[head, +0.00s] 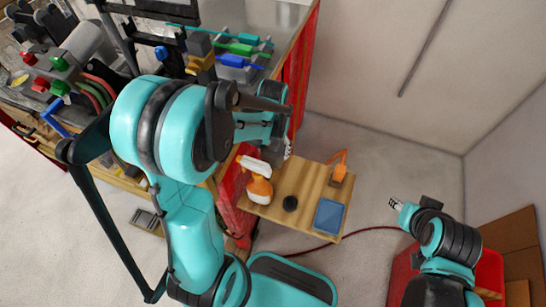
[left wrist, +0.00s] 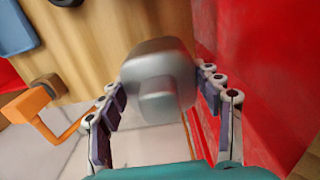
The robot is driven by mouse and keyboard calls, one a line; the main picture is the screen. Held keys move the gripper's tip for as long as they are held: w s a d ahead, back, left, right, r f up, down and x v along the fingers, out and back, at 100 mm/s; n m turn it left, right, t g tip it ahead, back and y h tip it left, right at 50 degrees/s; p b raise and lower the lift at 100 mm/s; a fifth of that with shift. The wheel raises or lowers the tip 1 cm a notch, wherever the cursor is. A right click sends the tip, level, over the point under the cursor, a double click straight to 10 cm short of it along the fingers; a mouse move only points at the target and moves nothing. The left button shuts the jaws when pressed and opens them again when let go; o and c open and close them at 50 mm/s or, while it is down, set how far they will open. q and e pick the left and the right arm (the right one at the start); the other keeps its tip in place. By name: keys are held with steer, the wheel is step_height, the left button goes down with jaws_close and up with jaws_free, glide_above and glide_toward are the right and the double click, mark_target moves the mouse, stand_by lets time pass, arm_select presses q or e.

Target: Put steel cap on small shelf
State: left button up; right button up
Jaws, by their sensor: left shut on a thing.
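The steel cap (left wrist: 158,80) is a grey, rounded piece with a smaller stub, held between the fingers of my left gripper (left wrist: 165,105). In the head view my left gripper (head: 288,148) is at the far edge of the small wooden shelf (head: 270,208), mostly hidden by my own arm; the cap cannot be made out there. In the left wrist view the shelf's wood (left wrist: 100,40) lies behind the cap, and the cap looks apart from it. My right gripper (head: 396,203) is away to the right, empty, too small to judge.
The shelf bears an orange-white spray bottle (head: 258,182), a black round piece (head: 290,203), a blue tray (head: 329,215) and an orange item (head: 338,174). A red panel (left wrist: 255,70) stands close beside my left gripper. Bare wood shows between the items.

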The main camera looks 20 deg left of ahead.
mark_target(273, 155)
arm_select(q)
steer(key=shift+f+b, duration=0.9)
steer(key=shift+f, duration=1.1)
steer(key=shift+f, duration=0.15)
steer(key=o, duration=1.3)
